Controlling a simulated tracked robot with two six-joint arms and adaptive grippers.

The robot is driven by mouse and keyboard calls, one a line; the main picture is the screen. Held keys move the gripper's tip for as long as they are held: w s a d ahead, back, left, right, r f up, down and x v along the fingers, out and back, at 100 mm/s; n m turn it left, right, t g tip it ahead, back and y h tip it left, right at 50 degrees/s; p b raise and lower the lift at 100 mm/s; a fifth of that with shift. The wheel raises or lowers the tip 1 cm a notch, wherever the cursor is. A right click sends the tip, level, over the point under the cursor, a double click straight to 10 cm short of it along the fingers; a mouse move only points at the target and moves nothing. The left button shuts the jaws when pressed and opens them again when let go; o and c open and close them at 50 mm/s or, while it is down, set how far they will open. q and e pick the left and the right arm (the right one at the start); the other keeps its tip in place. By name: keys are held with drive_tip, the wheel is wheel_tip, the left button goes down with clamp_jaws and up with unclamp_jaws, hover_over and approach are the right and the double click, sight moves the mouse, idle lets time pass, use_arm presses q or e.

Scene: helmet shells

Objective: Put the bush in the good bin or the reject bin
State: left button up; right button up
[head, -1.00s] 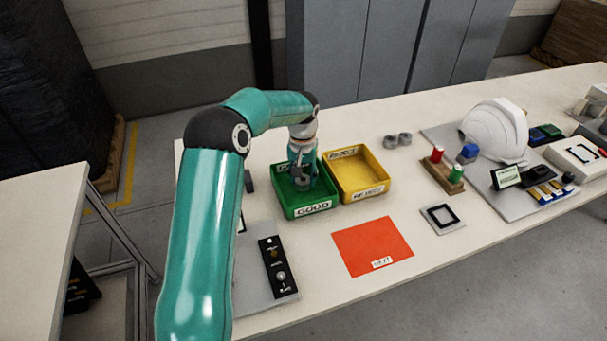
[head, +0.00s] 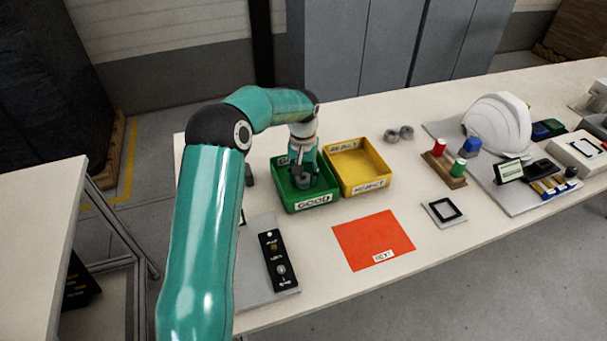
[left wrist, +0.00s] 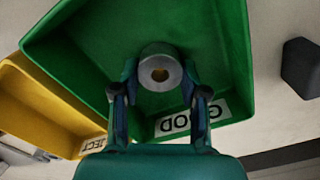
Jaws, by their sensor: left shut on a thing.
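The bush is a grey metal ring with a hole through it; it shows in the left wrist view (left wrist: 160,68) and small in the head view (head: 303,181). My left gripper (left wrist: 160,88) is shut on it, with one finger on each side. The gripper (head: 304,176) and bush are over the inside of the green good bin (head: 318,202). I cannot tell whether the bush touches the bin floor. The yellow reject bin (head: 372,187) stands beside the good bin on the right and looks empty. My right gripper is not in view.
Two grey rings (head: 398,134) lie behind the bins. An orange mat (head: 372,240) lies in front. A black switch panel (head: 279,262) is at the front left. A white helmet shell (head: 498,124) and small fixtures stand to the right.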

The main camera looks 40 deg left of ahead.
use_arm(q)
drive_tip(key=shift+f, duration=0.15)
drive_tip(key=o, duration=1.3)
wheel_tip(320, 180, up, 12)
drive_tip(key=shift+f, duration=0.1)
